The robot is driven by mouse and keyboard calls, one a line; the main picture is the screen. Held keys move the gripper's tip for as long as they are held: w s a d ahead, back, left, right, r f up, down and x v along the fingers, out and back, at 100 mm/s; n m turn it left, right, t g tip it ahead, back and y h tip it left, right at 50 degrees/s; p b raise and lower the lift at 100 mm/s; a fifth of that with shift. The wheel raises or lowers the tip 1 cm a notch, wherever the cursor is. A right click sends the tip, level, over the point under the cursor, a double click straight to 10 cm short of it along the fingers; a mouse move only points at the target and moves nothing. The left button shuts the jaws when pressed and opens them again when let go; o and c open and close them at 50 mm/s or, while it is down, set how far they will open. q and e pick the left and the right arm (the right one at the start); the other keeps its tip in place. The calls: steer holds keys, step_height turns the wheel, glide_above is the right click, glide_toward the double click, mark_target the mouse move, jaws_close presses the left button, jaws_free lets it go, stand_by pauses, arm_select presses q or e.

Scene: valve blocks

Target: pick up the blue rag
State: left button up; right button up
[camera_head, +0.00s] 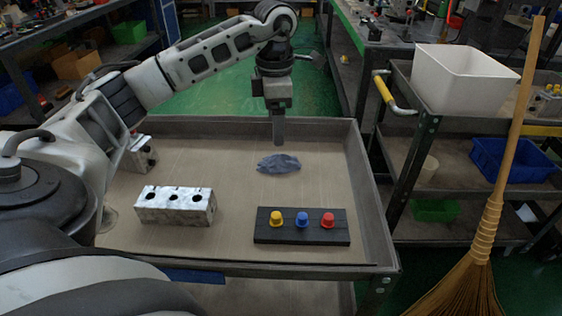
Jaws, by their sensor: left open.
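The blue rag (279,163) lies crumpled and flat on the tan top of the tray-like cart (230,215). My left gripper (278,138) points straight down just above and behind the rag's upper edge. It is open and empty, though its fingers overlap in this view and the gap between them is hard to see. I cannot tell the exact height of the fingertips over the rag. My right gripper is not in view.
A metal valve block (175,205) with holes sits left of the rag. A black base (302,226) with yellow, blue and red knobs lies in front. A broom (487,230) and shelf cart with a white bin (461,80) stand right.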

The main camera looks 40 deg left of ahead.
mark_target(280, 154)
arm_select(q)
step_height(280, 154, down, 5)
steer(key=shift+r, duration=0.2)
steer(key=shift+w+d+f+b, duration=0.15)
steer(key=shift+f+b, duration=0.1)
steer(key=shift+f, duration=1.05)
steer(key=shift+w+d+f+b, duration=0.15)
steer(key=shift+f+b, duration=0.1)
steer(key=shift+f, duration=1.05)
steer(key=c, duration=1.1)
